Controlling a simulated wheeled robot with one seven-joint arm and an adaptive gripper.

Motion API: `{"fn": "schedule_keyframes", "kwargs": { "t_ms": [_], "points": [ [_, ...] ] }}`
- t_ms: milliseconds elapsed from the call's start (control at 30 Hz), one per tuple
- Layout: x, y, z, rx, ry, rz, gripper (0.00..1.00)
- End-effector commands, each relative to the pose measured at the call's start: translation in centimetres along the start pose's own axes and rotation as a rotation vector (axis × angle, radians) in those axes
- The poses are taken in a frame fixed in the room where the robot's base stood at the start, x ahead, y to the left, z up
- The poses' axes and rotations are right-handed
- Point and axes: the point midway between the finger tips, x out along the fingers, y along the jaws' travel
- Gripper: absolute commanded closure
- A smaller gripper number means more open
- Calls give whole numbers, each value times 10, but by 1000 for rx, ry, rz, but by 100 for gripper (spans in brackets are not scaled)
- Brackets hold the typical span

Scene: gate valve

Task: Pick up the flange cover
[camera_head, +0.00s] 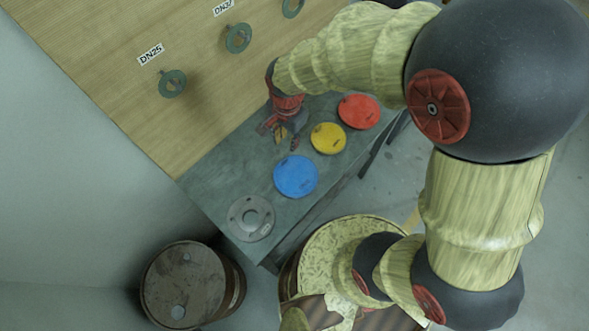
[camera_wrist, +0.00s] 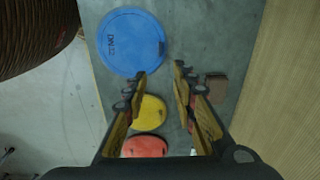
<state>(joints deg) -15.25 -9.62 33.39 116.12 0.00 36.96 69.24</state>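Flat round covers lie on the grey-green table: a blue disc (camera_head: 296,176), a yellow disc (camera_head: 328,138), a red disc (camera_head: 359,111) and a grey metal disc with holes (camera_head: 250,218). I cannot tell which one the task means. The blue disc (camera_wrist: 131,41) carries a "DN" mark in the wrist view, with the yellow disc (camera_wrist: 150,113) and red disc (camera_wrist: 145,147) below it. My gripper (camera_head: 280,137) is above the table, on the wall side of the yellow disc. It (camera_wrist: 160,70) is open, with nothing visible held between its fingers.
A wooden panel (camera_head: 120,70) behind the table carries round fittings with labels, one reading "DN25" (camera_head: 151,54). A rusty barrel (camera_head: 190,285) stands at the lower left. A small brown block (camera_wrist: 216,89) lies near the fingers in the wrist view.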

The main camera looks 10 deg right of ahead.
Motion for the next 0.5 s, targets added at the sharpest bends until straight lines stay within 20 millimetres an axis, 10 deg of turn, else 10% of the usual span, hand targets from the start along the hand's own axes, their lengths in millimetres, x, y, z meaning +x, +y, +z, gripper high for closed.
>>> {"fn": "schedule_keyframes", "kwargs": {
  "t_ms": [500],
  "points": [
    [62,-2,13,128,-17,55,73]
  ]
}}
